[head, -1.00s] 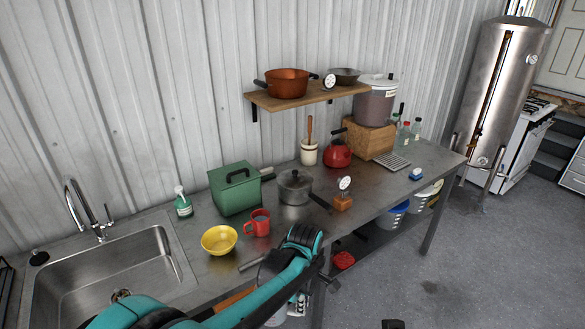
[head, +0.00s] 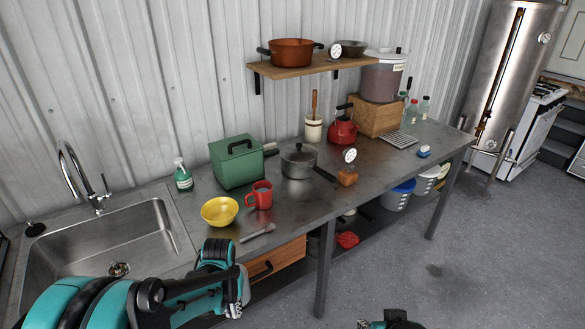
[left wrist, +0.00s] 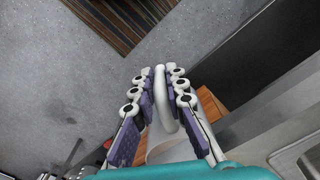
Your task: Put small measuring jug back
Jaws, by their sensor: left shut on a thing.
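In the left wrist view my left gripper (left wrist: 165,95) is shut on the upright loop handle of a whitish small measuring jug (left wrist: 172,146). The jug's body lies between and behind the fingers, partly hidden by them. In the head view the left gripper (head: 238,298) is in front of the counter's front edge, below the yellow bowl; the jug is hidden or too small to make out there. A bit of my right gripper (head: 368,323) shows at the bottom edge, cut off, its jaws unclear.
The steel counter (head: 335,205) carries a yellow bowl (head: 220,211), red mug (head: 259,195), green box (head: 236,162) and grey pot (head: 298,162). A wooden drawer (head: 275,262) sits under its edge. The floor at right is clear.

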